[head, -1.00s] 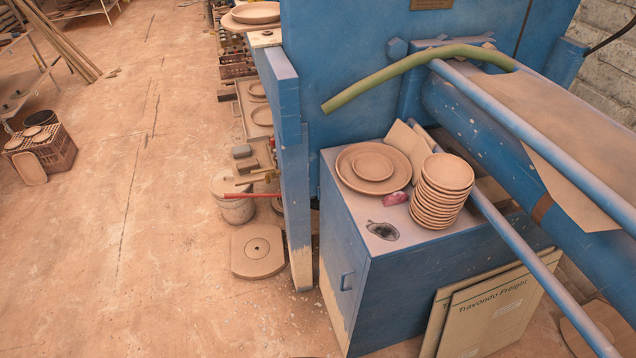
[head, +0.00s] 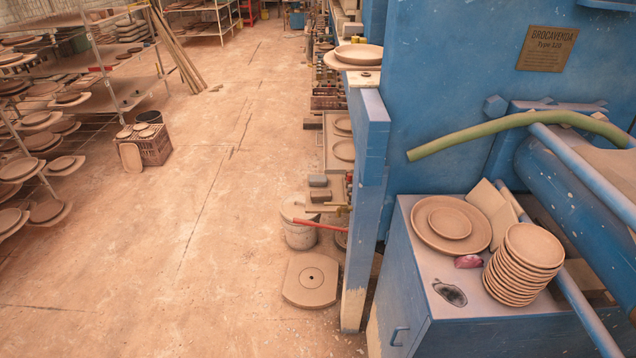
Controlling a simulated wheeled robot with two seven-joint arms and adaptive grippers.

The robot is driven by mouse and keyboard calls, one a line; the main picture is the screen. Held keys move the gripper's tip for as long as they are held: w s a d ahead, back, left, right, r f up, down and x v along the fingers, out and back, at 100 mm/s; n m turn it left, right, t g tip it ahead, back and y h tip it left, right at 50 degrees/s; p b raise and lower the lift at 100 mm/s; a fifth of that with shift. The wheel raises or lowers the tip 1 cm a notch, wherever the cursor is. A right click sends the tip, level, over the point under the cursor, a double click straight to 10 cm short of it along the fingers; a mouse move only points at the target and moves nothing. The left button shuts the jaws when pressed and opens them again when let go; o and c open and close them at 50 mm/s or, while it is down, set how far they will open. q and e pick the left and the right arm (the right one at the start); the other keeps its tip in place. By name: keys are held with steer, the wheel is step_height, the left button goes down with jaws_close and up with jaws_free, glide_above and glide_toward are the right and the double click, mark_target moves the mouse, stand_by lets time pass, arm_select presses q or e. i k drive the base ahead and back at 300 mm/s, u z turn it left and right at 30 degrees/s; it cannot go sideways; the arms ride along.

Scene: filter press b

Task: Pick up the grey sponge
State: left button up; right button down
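Two small grey blocks lie one in front of the other on the low shelf beside the blue press: a rear grey block (head: 318,181) and a front grey block (head: 320,196). They are small in the head view, and I cannot tell whether either is the grey sponge. A pinkish-purple lump (head: 468,261) lies on the blue cabinet (head: 415,283), between a plate stack and a large plate. A dark grey oval patch (head: 450,293) is near the cabinet's front corner; I cannot tell what it is. Neither of my grippers is in view.
A stack of small plates (head: 524,264) and a large plate (head: 425,241) crowd the cabinet top. A blue post (head: 366,200) stands left of the cabinet. A bucket (head: 298,232) and a round-holed slab (head: 311,280) are on the floor. The floor (head: 190,250) at left is open.

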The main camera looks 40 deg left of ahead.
mark_target(314, 180)
steer(key=u, duration=1.25)
